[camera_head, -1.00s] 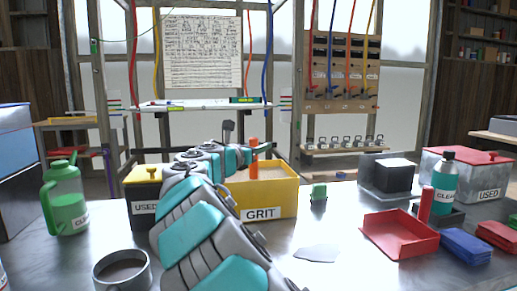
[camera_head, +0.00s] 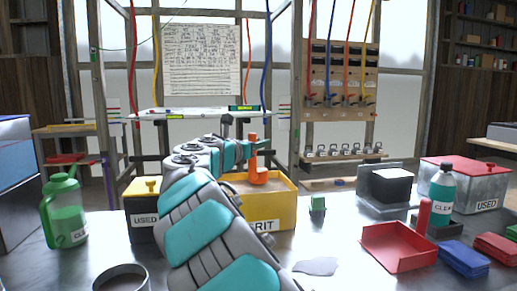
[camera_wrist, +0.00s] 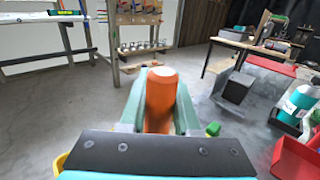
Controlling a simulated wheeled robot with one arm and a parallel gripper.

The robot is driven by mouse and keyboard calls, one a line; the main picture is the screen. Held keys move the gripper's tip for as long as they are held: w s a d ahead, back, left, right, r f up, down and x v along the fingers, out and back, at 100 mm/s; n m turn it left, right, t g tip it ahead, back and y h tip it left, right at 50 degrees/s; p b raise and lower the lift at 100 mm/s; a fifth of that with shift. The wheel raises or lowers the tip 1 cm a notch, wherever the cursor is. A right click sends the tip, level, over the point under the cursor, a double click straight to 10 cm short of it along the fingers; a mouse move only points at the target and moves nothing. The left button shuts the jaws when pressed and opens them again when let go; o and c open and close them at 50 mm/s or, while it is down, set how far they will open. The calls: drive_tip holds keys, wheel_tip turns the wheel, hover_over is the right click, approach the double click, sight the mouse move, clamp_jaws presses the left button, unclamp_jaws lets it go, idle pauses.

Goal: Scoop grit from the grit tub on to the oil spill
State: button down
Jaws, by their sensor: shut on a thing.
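My gripper (camera_head: 247,144) is shut on the upright handle of an orange scoop (camera_head: 257,177). In the head view the scoop's bowl shows against the inside of the yellow grit tub (camera_head: 283,210), over the brown grit. I cannot tell whether the bowl holds grit or touches it. In the wrist view the orange handle (camera_wrist: 161,98) stands between the two pale green fingers; the bowl is hidden. The oil spill (camera_head: 316,266) is a flat grey patch on the metal bench, right of the tub and nearer. My arm covers the tub's left part.
A small green block (camera_head: 317,204) stands between the tub and a dark block on a grey stand (camera_head: 386,188). A red tray (camera_head: 398,248) and a teal bottle (camera_head: 441,184) are at the right. A black and yellow used bin (camera_head: 143,215) and a green jug (camera_head: 64,212) stand at the left.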

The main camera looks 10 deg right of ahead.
drive_tip(key=shift+s+a+r, duration=0.1)
drive_tip(key=shift+r, duration=2.2)
